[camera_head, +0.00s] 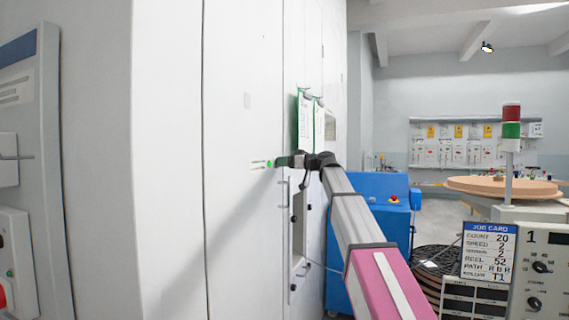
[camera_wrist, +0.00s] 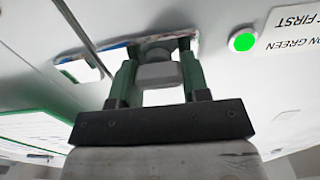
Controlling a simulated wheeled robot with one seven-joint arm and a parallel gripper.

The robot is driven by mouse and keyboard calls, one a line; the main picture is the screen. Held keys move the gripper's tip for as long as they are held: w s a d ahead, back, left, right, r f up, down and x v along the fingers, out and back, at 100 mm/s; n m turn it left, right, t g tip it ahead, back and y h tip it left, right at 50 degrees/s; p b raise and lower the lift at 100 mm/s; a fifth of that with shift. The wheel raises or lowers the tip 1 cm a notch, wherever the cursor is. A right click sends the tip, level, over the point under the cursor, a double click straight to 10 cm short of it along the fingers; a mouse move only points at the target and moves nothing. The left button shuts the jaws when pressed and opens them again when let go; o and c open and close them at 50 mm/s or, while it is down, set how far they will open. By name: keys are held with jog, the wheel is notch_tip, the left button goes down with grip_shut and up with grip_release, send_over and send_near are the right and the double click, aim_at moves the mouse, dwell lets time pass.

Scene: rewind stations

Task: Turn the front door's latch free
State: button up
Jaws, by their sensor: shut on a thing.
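The white cabinet's tall front door (camera_head: 240,110) is upright and looks closed, with a thin seam along its edge. My gripper (camera_head: 283,161) is at the door's face, near its right edge. In the wrist view, my gripper (camera_wrist: 158,58) has its two green fingers on either side of a grey latch (camera_wrist: 158,75) and is shut on it. The latch's base is partly hidden by the fingers, and in the head view my gripper hides the latch. A lit green lamp (camera_wrist: 243,41) is beside it, also seen in the head view (camera_head: 269,163).
Printed labels sit by the lamp. Green-edged sheets (camera_head: 305,120) hang on the cabinet to the right of my gripper. Handles and dark knobs are below. A blue machine (camera_head: 380,188) stands behind my arm, and a job card (camera_head: 488,250) is at the right.

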jog(key=m, duration=0.5)
jog(key=shift+w, duration=0.1)
jog(key=m, duration=0.4)
jog(key=shift+w+d+f+m, duration=0.1)
jog(key=shift+m, duration=0.2)
jog(key=m, duration=0.4)
jog(key=shift+f, duration=0.1)
jog(key=shift+f+m, duration=0.1)
jog(key=shift+m, duration=1.9)
jog(key=o, duration=0.9)
